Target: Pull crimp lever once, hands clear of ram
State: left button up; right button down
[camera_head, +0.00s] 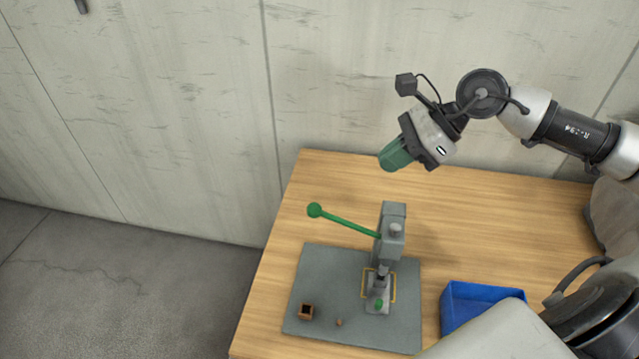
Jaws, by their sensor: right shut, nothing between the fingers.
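The crimp lever (345,224) is a green bar with a round green knob (314,210) at its left end. It runs from the upper part of a grey press (393,222) out to the left, with the knob end higher. The ram (382,272) is above a small green piece (379,304) on the press base. My right gripper (391,160) has green fingers, is shut and empty, and is in the air above and behind the press, apart from the lever and clear of the ram. My left gripper is out of view.
The press stands on a grey mat (340,262) on a wooden table (480,225). A small brown box (306,312) and a tiny tan piece (338,322) are at the mat's front. A blue bin (470,292) is to the right. A concrete wall (170,110) stands behind.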

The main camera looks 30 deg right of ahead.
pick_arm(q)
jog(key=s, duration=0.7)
pick_arm(e)
jog(key=s, duration=0.2)
jog(key=p, duration=0.6)
send_near(320, 208)
jog(key=x, duration=0.5)
jog(key=shift+w+a+f, duration=0.15)
jog(key=shift+a+f, duration=0.05)
jog(key=shift+x, duration=0.8)
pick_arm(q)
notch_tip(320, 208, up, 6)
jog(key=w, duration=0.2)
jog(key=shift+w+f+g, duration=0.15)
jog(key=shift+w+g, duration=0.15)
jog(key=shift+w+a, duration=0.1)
